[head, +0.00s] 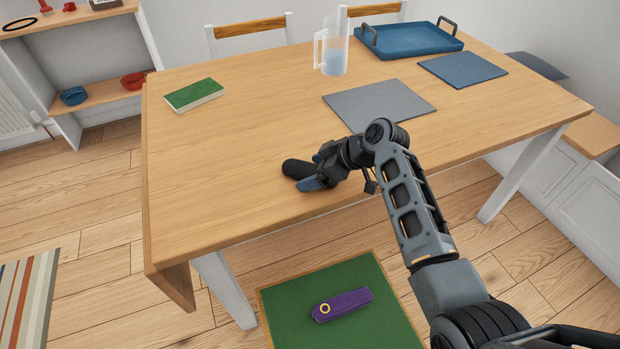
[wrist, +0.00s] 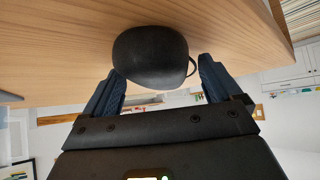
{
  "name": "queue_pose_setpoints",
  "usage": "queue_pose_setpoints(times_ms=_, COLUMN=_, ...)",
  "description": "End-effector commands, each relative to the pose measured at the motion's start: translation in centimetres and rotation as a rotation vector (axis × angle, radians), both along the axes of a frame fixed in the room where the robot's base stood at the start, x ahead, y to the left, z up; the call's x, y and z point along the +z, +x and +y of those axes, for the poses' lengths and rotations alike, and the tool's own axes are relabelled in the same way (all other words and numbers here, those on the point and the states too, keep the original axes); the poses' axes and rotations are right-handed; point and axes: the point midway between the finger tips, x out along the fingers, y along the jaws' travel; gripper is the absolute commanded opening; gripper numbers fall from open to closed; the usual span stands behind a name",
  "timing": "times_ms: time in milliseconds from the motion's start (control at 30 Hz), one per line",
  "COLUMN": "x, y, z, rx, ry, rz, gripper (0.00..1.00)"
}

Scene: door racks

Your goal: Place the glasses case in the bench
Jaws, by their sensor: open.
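A black, rounded case, which looks like the glasses case (head: 298,169), lies on the table near its front edge. It also shows in the wrist view (wrist: 150,55), with a thin dark loop at its right side. My gripper (head: 312,172) is open, with one blue-grey finger on each side of the case's near end. In the wrist view the case sits between the fingertips, and I cannot tell whether either finger touches it. The bench (head: 592,132) stands at the right behind the table, with a wooden top and white panelled front; the table hides part of it.
The wooden table (head: 240,140) holds a green book (head: 194,95), a clear jug (head: 334,52), a blue tray (head: 415,40) and two placemats (head: 385,100). A dark cushion (head: 538,66) is on the bench. A purple object (head: 342,304) lies on the green mat below.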

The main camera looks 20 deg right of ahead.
Motion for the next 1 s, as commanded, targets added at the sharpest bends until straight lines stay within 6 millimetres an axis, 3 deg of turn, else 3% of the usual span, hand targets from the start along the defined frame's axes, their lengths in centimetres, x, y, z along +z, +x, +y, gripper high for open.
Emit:
queue_pose_setpoints(times_ms=200, x=0.01, y=0.04, z=0.06, rx=0.000, ry=0.000, rz=0.000, gripper=0.92)
queue_pose_setpoints(times_ms=800, x=-0.01, y=0.01, z=0.05, rx=0.000, ry=-0.001, rz=0.001, gripper=0.34)
queue_pose_setpoints(times_ms=967, x=-0.06, y=-0.01, z=0.05, rx=0.000, ry=0.000, rz=0.002, gripper=0.31)
queue_pose_setpoints(times_ms=1000, x=-0.05, y=0.00, z=0.05, rx=0.000, ry=0.000, rz=0.002, gripper=0.26)
